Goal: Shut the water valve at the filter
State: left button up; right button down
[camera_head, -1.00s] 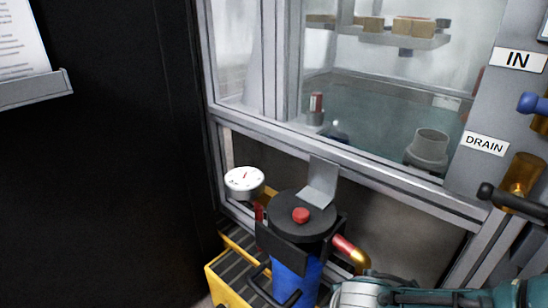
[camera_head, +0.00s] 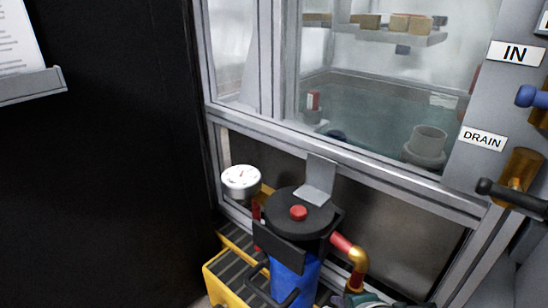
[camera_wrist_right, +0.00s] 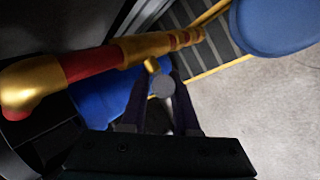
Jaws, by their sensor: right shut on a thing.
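The filter is a blue housing (camera_head: 292,275) with a black lid (camera_head: 300,212) and a red button on top; its blue side also shows in the wrist view (camera_wrist_right: 108,97). A red and brass pipe (camera_head: 345,246) leaves its right side and crosses the wrist view (camera_wrist_right: 95,62). Below that pipe, a short brass stem (camera_wrist_right: 152,65) meets a round grey knob, the valve handle (camera_wrist_right: 162,86). My right gripper (camera_wrist_right: 160,98) is shut on this handle, one dark finger on each side. Only a bit of my right arm shows at the head view's bottom edge. My left gripper is out of view.
A white gauge (camera_head: 241,180) stands left of the lid. A yellow step with dark treads (camera_head: 235,265) lies at lower left. Behind is a framed glass tank (camera_head: 375,130). A panel with IN and DRAIN labels (camera_head: 483,139) and handles stands at right.

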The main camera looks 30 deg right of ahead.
jog(key=c, duration=1)
grip_release()
jog(key=shift+s+f, duration=0.2)
jog(key=shift+s, duration=0.05)
jog(key=shift+o, duration=0.9)
jog(key=shift+r, duration=0.1)
jog(key=shift+r+p, duration=0.25)
jog(key=shift+p, duration=0.05)
jog(key=p+v, duration=0.7)
jog(key=v, duration=0.2)
jog(key=shift+s, duration=0.3)
jog(key=shift+r, duration=0.1)
